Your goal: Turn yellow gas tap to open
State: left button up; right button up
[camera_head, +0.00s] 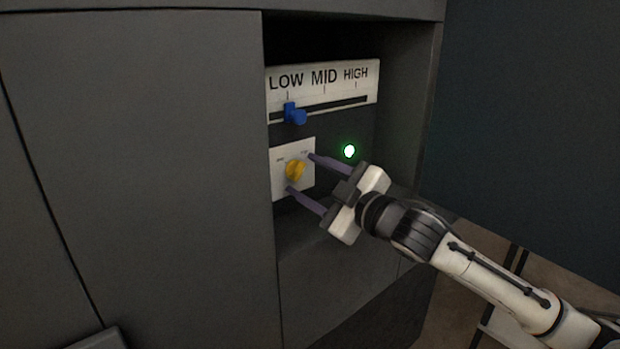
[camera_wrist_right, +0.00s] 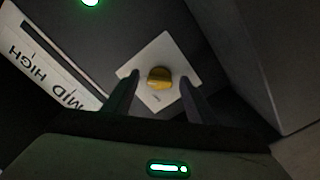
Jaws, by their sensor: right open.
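The yellow gas tap (camera_head: 295,170) is a round knob on a white square plate (camera_head: 279,187) inside a recess of the grey cabinet. Small labels on the plate are too small to read. My right gripper (camera_head: 300,172) is open, with one purple-grey finger above and right of the tap and the other below it. In the right wrist view the tap (camera_wrist_right: 159,77) sits between and just beyond the two fingertips (camera_wrist_right: 159,77). I cannot tell whether either finger touches the plate. My left gripper is not in view.
Above the tap is a white LOW MID HIGH panel (camera_head: 340,76) with a blue slider knob (camera_head: 295,115) near LOW. A green light (camera_head: 349,151) glows right of the tap. The recess walls (camera_head: 408,115) and the large grey cabinet front (camera_head: 150,160) bound the space.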

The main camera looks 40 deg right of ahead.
jog(key=shift+s+f, duration=0.1)
jog(key=shift+s, duration=0.4)
jog(key=s+b, duration=0.1)
jog(key=s, duration=0.8)
jog(key=shift+s+d, duration=0.15)
jog(key=shift+d, duration=0.25)
